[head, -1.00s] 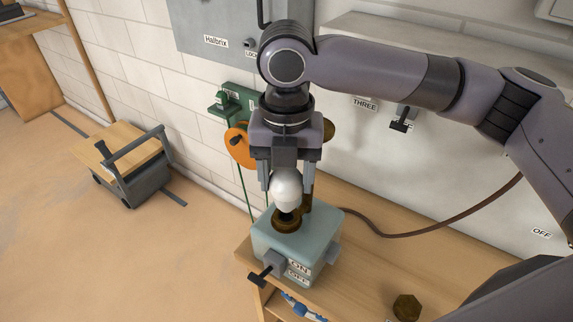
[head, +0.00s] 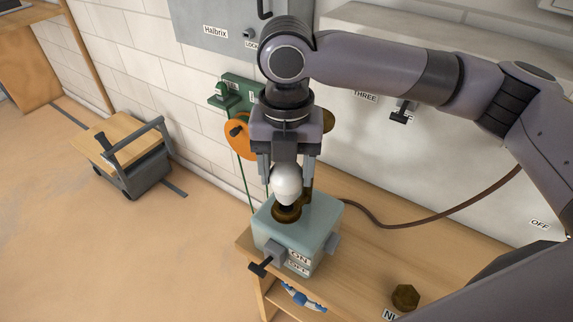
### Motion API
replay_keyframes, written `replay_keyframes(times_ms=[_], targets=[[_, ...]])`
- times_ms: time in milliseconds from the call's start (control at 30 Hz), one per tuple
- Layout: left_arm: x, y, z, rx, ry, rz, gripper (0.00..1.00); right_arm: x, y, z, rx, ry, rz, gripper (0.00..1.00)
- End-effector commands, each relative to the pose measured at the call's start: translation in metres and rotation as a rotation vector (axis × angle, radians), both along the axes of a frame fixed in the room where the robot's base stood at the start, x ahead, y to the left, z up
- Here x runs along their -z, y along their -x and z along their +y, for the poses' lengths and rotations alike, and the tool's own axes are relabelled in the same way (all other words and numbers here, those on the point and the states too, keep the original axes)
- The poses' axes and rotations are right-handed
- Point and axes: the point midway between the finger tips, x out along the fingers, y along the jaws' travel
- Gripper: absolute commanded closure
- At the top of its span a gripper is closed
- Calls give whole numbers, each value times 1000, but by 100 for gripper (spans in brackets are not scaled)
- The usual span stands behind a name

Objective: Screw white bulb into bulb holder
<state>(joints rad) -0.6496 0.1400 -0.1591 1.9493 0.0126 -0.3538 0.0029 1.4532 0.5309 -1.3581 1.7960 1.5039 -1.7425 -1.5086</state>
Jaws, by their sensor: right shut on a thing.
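The white bulb (head: 287,185) is upright between the fingers of my right gripper (head: 286,176), which points down and is shut on it. The bulb's dark base is at the brown round bulb holder (head: 286,214) on top of the pale blue-green box (head: 318,232). I cannot tell how deep the base sits in the holder. The box stands on the wooden table and has a dark lever switch (head: 262,267) with ON and OFF labels on its front. My left gripper is not in view.
A brown hex nut (head: 405,297) lies on the wooden table (head: 375,250) at the right. A brown cable (head: 400,230) runs from behind the box to the right. An orange disc (head: 238,136) and a green bracket (head: 225,98) are on the wall behind. A grey cart (head: 140,165) stands on the floor at left.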

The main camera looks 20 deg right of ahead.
Motion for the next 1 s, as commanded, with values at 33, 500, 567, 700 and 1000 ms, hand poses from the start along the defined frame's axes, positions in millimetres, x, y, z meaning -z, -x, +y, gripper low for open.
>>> replay_keyframes(times_ms=[33, 500, 567, 700, 1000], targets=[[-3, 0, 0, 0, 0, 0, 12, -2, 0, 0, -1, 0, 1, 78], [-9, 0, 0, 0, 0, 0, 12, 0, 0, 0, -1, 0, 0, 78], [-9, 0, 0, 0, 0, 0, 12, 0, 0, 0, 0, 0, 0, 78], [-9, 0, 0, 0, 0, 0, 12, 0, 0, 0, 0, 0, 0, 78], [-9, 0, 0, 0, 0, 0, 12, 0, 0, 0, -1, -1, 0, 78]])
